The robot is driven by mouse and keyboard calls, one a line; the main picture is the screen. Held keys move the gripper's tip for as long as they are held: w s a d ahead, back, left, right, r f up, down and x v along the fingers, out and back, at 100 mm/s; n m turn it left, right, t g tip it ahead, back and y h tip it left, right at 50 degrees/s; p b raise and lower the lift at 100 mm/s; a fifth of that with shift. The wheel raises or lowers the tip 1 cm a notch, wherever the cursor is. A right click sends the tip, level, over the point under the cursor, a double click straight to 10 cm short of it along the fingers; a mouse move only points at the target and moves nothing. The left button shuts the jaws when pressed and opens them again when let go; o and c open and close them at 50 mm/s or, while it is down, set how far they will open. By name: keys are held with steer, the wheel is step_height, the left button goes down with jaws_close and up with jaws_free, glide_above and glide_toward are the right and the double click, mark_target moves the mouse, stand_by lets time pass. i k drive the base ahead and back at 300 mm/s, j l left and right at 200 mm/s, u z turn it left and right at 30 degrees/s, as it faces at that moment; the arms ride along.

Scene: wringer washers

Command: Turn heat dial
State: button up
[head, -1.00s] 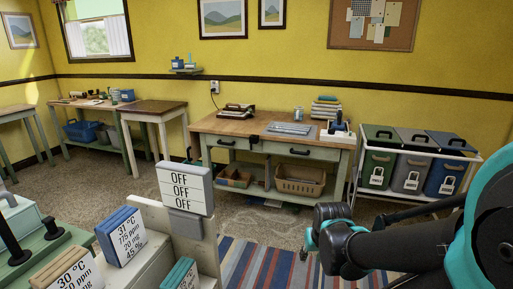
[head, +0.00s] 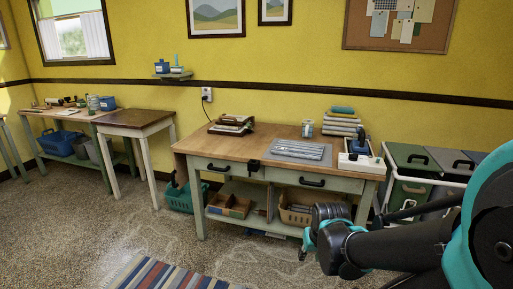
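No heat dial can be made out in the head view. A blue device on a white base (head: 360,150) stands at the right end of the wooden workbench (head: 262,146). A dark-topped device (head: 232,124) sits at the back left of the bench, with a cord up to the wall outlet. Both are too small to show any dial. My arm comes in from the right edge. My gripper (head: 312,242) is at its far end, in front of the bench's lower right part in the picture. Its fingers are not clear, and nothing held is visible.
A grey mat with metal pieces (head: 300,149) and a stack of folded cloths (head: 342,122) lie on the bench. Lidded bins (head: 412,162) stand at the right. A small brown-topped table (head: 134,121) is at the left. The floor at front left is clear, with a striped rug (head: 165,275).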

mark_target(353, 156)
steer(key=i, duration=1.7)
steer(key=z, duration=1.2)
